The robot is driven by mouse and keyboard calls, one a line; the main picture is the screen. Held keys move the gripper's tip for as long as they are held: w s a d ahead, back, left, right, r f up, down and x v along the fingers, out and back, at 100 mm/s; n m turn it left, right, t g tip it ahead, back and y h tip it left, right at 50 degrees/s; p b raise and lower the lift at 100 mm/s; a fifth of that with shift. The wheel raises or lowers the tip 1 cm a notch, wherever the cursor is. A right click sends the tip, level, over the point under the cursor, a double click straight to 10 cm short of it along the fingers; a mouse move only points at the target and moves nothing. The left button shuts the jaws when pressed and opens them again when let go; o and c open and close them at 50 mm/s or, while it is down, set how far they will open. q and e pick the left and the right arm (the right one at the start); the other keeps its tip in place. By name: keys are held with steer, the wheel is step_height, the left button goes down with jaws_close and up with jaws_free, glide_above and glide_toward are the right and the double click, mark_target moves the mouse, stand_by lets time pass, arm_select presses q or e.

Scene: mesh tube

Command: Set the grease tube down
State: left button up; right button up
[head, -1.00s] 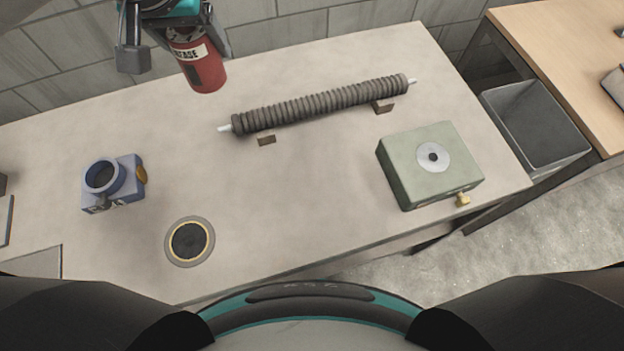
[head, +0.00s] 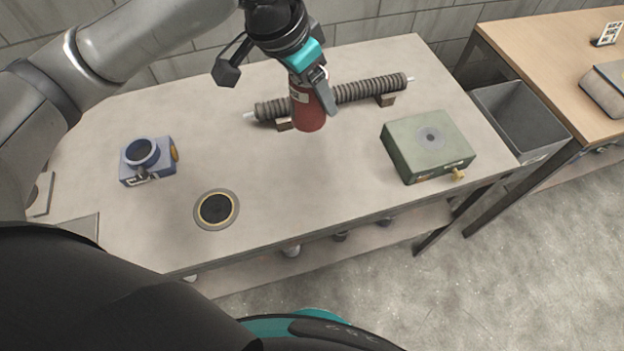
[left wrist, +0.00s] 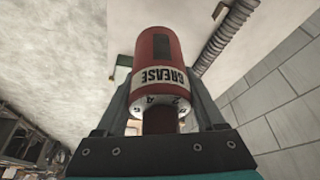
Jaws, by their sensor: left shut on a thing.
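The grease tube (head: 308,112) is a red cylinder with a pale label band. My left gripper (head: 314,90) is shut on it and holds it over the workbench, in front of the ribbed roller in the head view. In the left wrist view the tube (left wrist: 158,56) sits between the two fingers, and its "GREASE" lettering appears upside down. Whether its lower end touches the bench is hard to tell; it seems to be above it. My right gripper is not in view.
The ribbed roller (head: 362,90) lies on small blocks at the back. A green box (head: 428,147) stands at the right, a blue ringed fixture (head: 148,160) at the left. A dark round disc (head: 216,209) lies near the front edge. Bare bench (head: 290,175) lies between them. A grey bin (head: 520,122) is beyond.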

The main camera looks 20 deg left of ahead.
arm_select(q)
steer(key=shift+d+f+m+h, duration=0.15)
steer(key=shift+d+m+h, duration=0.2)
steer(key=shift+m, duration=0.45)
steer(key=shift+s+d+f, duration=0.1)
steer(key=shift+f, duration=0.15)
steer(key=shift+m, duration=0.3)
step_height(320, 180, down, 19)
steer(key=b, duration=0.5)
steer(key=shift+f, duration=0.4)
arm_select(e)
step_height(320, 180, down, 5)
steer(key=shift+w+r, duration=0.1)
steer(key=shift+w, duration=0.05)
